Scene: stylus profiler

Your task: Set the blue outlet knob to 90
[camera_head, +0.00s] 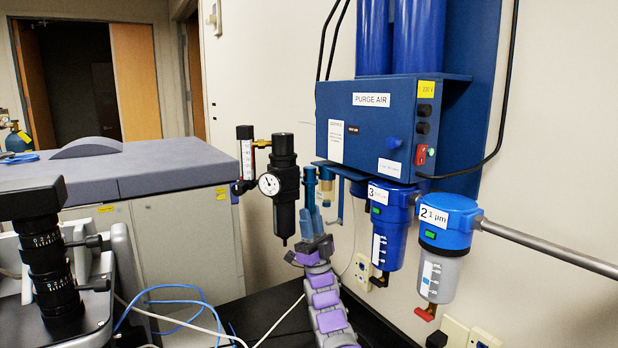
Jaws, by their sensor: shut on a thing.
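The blue purge air box (365,125) is on the wall at the right. No scale or number on the knob is readable. Another small blue knob (394,143) is on the box's front, apart from my gripper.
A black regulator with a gauge (269,184) hangs close left of my gripper. Blue filters, one marked 3 (388,228) and one marked 2 (448,225), hang to the right. A black optical instrument (45,255) stands at the left. Blue and white cables (175,305) lie at lower left.

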